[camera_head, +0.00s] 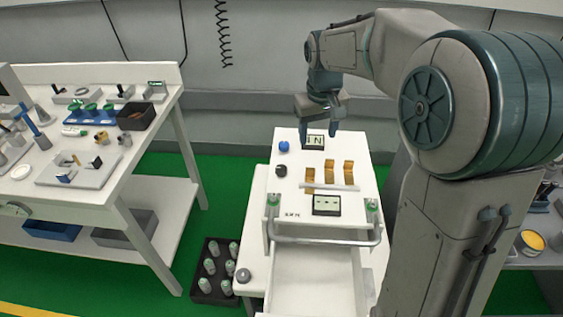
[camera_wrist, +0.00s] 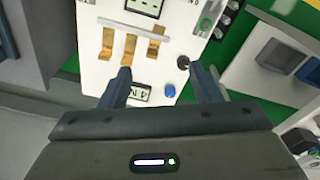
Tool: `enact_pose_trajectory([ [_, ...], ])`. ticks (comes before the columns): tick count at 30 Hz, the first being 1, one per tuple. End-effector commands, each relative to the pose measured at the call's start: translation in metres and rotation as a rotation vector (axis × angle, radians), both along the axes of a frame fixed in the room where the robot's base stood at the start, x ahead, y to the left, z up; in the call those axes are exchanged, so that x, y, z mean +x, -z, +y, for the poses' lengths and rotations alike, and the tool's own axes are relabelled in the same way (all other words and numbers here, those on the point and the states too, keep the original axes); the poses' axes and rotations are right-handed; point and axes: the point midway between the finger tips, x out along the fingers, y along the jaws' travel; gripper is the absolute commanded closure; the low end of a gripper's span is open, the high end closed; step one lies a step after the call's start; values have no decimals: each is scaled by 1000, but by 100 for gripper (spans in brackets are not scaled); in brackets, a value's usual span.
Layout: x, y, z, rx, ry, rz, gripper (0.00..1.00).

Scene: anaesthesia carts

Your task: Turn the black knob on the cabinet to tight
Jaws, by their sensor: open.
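The black knob (camera_head: 281,170) sits on the left side of the white cabinet's top (camera_head: 325,155), just below the blue knob (camera_head: 284,146). In the wrist view the black knob (camera_wrist: 183,62) is close to the right fingertip, and the blue knob (camera_wrist: 170,90) lies between the fingers. My gripper (camera_head: 322,118) is over the far end of the cabinet top, pointing down, with its fingers apart and nothing between them in its grasp. It also shows in the wrist view (camera_wrist: 161,72). The knob's markings are too small to read.
Several gold levers (camera_head: 328,176) stand right of the black knob, between two small displays. A handle bar (camera_head: 325,241) crosses the front above an open drawer (camera_head: 318,275). A cluttered white table (camera_head: 95,200) is at left. A black crate of bottles (camera_head: 214,288) stands on the green floor.

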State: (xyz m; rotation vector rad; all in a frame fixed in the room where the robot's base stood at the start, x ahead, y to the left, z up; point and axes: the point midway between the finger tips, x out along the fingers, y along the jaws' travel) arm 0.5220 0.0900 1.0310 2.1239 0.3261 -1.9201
Motion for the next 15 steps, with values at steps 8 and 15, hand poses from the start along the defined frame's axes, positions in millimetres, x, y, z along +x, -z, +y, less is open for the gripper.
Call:
enact_pose_trajectory([
  [8, 64, 44, 46, -5, -109, 53, 43],
  [15, 100, 81, 78, -5, -179, 88, 43],
])
